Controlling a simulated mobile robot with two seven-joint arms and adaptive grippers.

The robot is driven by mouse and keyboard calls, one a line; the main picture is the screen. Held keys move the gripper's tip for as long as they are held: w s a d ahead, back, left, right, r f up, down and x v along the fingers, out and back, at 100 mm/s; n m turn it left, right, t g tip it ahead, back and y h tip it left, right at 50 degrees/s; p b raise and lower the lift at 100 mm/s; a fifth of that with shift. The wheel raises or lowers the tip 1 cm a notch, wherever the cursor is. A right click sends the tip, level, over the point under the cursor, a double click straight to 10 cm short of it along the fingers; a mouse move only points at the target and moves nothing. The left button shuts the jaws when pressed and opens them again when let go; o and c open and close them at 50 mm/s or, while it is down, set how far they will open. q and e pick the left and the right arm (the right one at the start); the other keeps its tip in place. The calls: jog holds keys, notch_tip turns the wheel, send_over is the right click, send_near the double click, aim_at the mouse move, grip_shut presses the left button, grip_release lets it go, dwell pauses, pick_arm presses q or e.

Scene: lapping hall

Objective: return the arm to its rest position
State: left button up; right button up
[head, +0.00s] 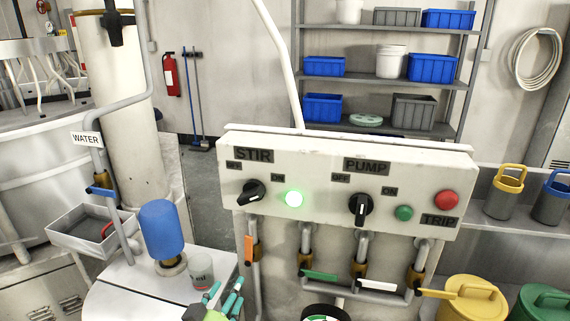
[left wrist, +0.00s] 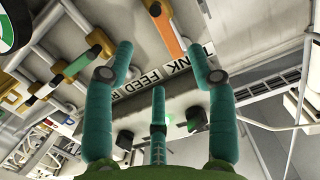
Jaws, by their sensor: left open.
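My left gripper (head: 223,298) is at the bottom edge of the head view, in front of the panel's lower left and just right of a small grey cup (head: 201,272). Its teal fingers are spread, with nothing between them. In the left wrist view the open gripper (left wrist: 157,62) points at pipework and a plate lettered "TANK FEED" (left wrist: 150,77), which the fingers partly cover. Most of the left arm is out of the head view. My right gripper is not in view.
A control panel (head: 310,172) with a STIR knob (head: 251,193), lit green lamp (head: 294,198) and PUMP knob (head: 361,208) stands ahead. Pipes with an orange handle (head: 249,249) hang below. Yellow (head: 472,301) and green cans stand right.

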pick_arm(q)
jog(key=s+a+f+g+y, duration=0.15)
jog(key=s+f+g, duration=0.3)
jog(key=s, duration=0.45)
jog(key=s+a+f+g, duration=0.2)
jog(key=s+f+g, duration=0.25)
jog(key=s, duration=0.45)
jog(key=s+a+f+g+y, duration=0.15)
jog(key=s+f+g, duration=0.3)
jog(key=s, duration=0.55)
notch_tip(320, 180, down, 25)
jog(key=s+b, duration=0.1)
jog(key=s, duration=0.1)
jog(key=s+a+f+g+b, duration=0.1)
jog(key=s+a+f+g, duration=0.1)
jog(key=s+f, duration=1.2)
jog(key=shift+s+a+f, duration=0.4)
jog(key=shift+s, duration=0.2)
jog(key=shift+s, duration=0.1)
